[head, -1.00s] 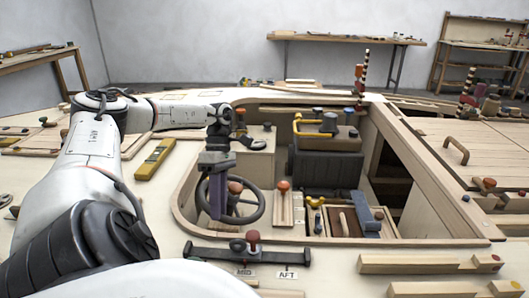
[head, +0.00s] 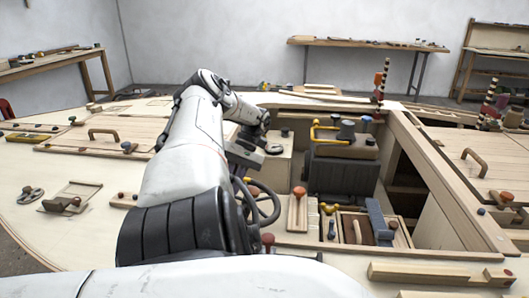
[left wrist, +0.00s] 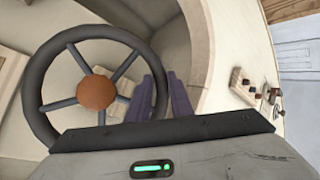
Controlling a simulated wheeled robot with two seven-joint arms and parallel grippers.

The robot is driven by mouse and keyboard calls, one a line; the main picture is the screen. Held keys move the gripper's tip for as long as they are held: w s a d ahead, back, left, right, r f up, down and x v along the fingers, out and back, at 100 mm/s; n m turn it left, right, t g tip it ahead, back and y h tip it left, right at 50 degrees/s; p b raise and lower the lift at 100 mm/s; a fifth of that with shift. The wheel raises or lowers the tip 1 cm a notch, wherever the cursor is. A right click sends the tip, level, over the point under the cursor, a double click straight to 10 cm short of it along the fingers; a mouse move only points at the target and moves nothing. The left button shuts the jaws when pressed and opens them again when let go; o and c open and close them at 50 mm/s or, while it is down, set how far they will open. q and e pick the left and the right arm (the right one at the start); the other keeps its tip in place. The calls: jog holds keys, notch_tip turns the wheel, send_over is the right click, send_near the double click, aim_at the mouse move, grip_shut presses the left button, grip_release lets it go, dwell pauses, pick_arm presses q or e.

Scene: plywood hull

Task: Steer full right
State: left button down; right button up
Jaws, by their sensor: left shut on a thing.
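The steering wheel (head: 276,206) stands in the cockpit well, dark-rimmed and spoked, its left part hidden behind my left arm in the head view. In the left wrist view the wheel (left wrist: 96,92) shows with its orange-brown hub and most of its rim. My left gripper (left wrist: 165,97) has its two purple fingers close together at the right side of the rim, shut on it; the exact contact is partly hidden. In the head view the fingers are hidden behind the arm. My right gripper is not in view.
Wooden hatches and small fittings lie on the deck to both sides.

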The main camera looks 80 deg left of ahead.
pick_arm(q)
jog(key=shift+s+f, duration=0.1)
dwell(0.4)
jog(key=c, duration=1.6)
grip_release()
